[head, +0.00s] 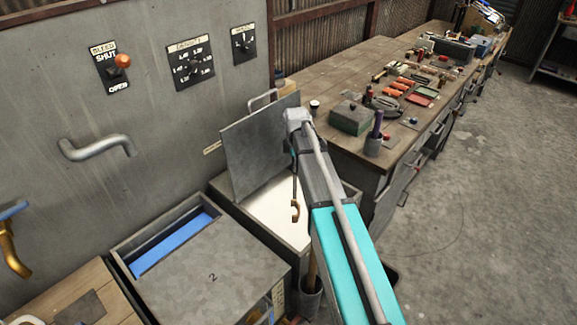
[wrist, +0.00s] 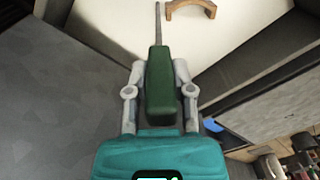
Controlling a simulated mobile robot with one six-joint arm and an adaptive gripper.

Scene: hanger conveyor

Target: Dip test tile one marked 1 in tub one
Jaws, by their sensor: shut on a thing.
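My gripper (wrist: 158,76) is shut on the green handle (wrist: 160,92) of a tool with a thin metal rod. In the head view my arm mostly hides the gripper. A tan curved piece (head: 295,211) hangs at the rod's lower end, over a white-filled tub (head: 240,219). It also shows near the rod's tip in the wrist view (wrist: 190,6). The white surface (head: 270,203) is exposed, and the tub's grey lid (head: 255,150) stands raised behind it. Whether the piece touches the white cannot be told. No tile marked 1 can be read, and this tub's number is not visible.
A neighbouring tub has a grey lid (head: 212,278) marked 2, with a blue strip (head: 175,243) exposed. A wall panel with a bleed switch (head: 119,66) and dials stands behind. A long wooden bench (head: 345,80) with tools lies back right. The concrete floor (head: 480,190) at right is open.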

